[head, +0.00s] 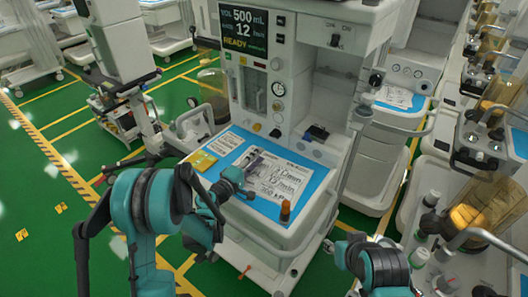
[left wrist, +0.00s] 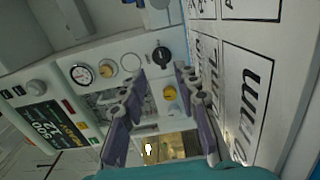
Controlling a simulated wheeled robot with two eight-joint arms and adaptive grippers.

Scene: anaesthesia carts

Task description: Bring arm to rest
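My left gripper (head: 258,165) is over the blue worktop mat (head: 222,143) of the middle anaesthesia cart (head: 290,128). Its purple-grey fingers are spread apart, with nothing between them in the left wrist view (left wrist: 158,78). That view looks sideways along the labelled work surface, with the cart's gauge and knobs beyond the fingers. I cannot tell whether the fingers touch the mat.
A small orange-brown cylinder (head: 285,210) stands at the worktop's front corner. A yellow card (head: 198,161) lies at its left edge. A grey rail (head: 272,246) runs along the front. Another cart (head: 395,122) stands to the right.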

